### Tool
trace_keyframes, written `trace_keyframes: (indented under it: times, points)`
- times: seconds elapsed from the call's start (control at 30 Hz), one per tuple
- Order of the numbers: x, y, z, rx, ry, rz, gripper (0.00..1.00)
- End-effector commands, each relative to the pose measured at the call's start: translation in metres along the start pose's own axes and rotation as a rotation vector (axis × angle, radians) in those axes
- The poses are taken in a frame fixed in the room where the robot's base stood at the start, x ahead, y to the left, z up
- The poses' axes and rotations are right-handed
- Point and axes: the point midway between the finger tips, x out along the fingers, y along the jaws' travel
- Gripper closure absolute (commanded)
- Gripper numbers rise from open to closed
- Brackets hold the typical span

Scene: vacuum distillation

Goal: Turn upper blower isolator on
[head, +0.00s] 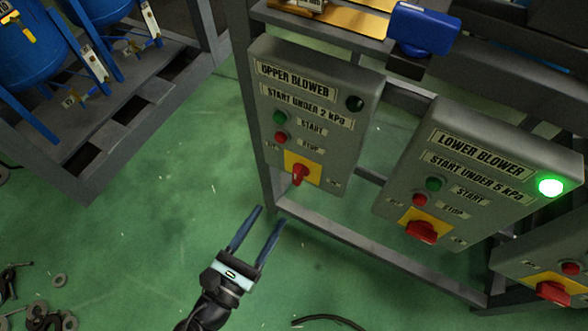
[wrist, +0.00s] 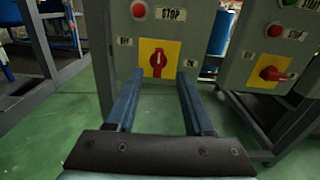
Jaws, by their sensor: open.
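The upper blower panel (head: 312,118) is a grey box on the frame, with a green start button (head: 280,117), a red stop button (head: 281,137) and a dark lamp (head: 355,103). Its isolator is a red rotary knob (head: 299,174) on a yellow plate at the bottom. In the wrist view the isolator knob (wrist: 158,62) stands upright between the OFF label on the left and the ON label on the right. My gripper (head: 270,212) is open and empty, below and left of the knob in the head view. In the wrist view its fingers point toward the knob, one on each side, apparently short of it.
The lower blower panel (head: 480,180) stands to the right, with a lit green lamp (head: 550,187) and a red isolator (head: 422,231). Another panel is partly visible at the right edge. A grey frame rail (head: 370,246) runs beneath the panels.

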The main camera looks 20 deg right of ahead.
Motion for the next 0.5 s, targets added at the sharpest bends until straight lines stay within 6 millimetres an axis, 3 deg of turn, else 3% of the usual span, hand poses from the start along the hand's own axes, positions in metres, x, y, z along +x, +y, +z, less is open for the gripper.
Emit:
trace_keyframes:
  times: [0.5]
  points:
    - [0.1,0.0,-0.001,0.011,0.001,-0.005,0.47]
